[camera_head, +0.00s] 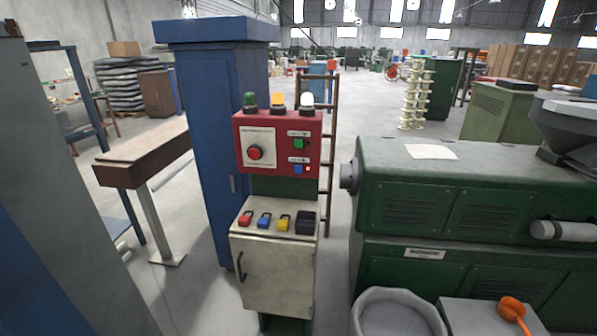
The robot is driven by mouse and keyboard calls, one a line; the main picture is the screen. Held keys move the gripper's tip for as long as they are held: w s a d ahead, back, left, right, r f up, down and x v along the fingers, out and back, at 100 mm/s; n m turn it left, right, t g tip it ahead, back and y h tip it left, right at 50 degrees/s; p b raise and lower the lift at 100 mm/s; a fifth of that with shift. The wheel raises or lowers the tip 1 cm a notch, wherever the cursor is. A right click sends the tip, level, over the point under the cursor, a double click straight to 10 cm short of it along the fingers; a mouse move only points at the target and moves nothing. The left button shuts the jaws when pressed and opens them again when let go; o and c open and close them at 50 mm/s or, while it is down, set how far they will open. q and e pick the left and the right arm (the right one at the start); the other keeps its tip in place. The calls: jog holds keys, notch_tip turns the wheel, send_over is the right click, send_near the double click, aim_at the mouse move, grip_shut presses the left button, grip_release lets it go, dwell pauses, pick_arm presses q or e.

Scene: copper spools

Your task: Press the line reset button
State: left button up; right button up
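A red control panel (277,143) faces me on a green post, with green, amber and white lamps on top. It bears a large round red button (255,152) on a white plate at the left. A green square button (298,144) is at the upper right and a blue square button (297,170) is below it, beside a small red glow. The labels are too small to read, so I cannot tell which is the line reset button. All buttons are unobstructed. Neither of my grippers is in view.
Below the panel is a cream cabinet (273,270) with coloured padlock-like items (264,220) on its sloped top. A blue cabinet (206,115) stands behind left. A green machine (470,205) is at right, with a grey bin (372,300) in front. Space before the panel looks clear.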

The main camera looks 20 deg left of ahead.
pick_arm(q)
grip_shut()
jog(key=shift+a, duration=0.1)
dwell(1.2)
